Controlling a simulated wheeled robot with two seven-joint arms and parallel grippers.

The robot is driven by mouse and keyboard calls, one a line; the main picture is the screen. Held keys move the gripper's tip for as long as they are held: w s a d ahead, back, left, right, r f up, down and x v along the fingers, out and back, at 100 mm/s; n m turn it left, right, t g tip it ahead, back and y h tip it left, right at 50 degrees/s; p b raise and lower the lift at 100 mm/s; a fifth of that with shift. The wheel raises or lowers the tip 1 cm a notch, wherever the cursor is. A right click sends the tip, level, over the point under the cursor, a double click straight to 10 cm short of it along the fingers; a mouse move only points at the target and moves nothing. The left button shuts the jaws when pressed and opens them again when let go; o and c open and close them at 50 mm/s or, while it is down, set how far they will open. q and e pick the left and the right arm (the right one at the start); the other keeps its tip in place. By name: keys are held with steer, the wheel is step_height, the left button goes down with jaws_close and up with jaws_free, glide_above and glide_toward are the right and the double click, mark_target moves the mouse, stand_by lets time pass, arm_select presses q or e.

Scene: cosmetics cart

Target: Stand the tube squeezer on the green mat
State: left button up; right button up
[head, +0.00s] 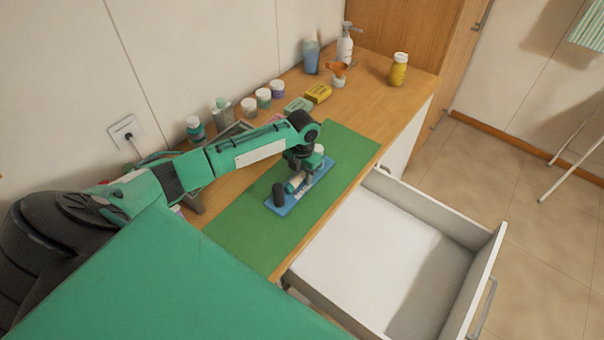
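The green mat (235,224) lies along the front of the wooden counter. On it is a low blue base (315,182) with a dark upright post (279,194) at its near end and a pale, teal-marked part along its middle; I take this to be the tube squeezer. It appears to rest flat on the mat. My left gripper (299,177) points down right over its middle, and the wrist hides part of it. The fingers are too small and covered to tell whether they are open or shut on it. My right gripper is out of view.
An open, empty white drawer (375,247) juts out in front of the counter. Several jars stand along the wall, with a yellow box (318,93), an orange-topped funnel (337,72), a pump bottle (345,48) and a yellow bottle (398,70) farther back.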

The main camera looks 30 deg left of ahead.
mark_target(303, 172)
arm_select(q)
step_height(303, 172, up, 12)
steer(key=b, duration=0.3)
steer(key=shift+r, duration=0.15)
steer(key=shift+d, duration=0.1)
stand_by(0.4)
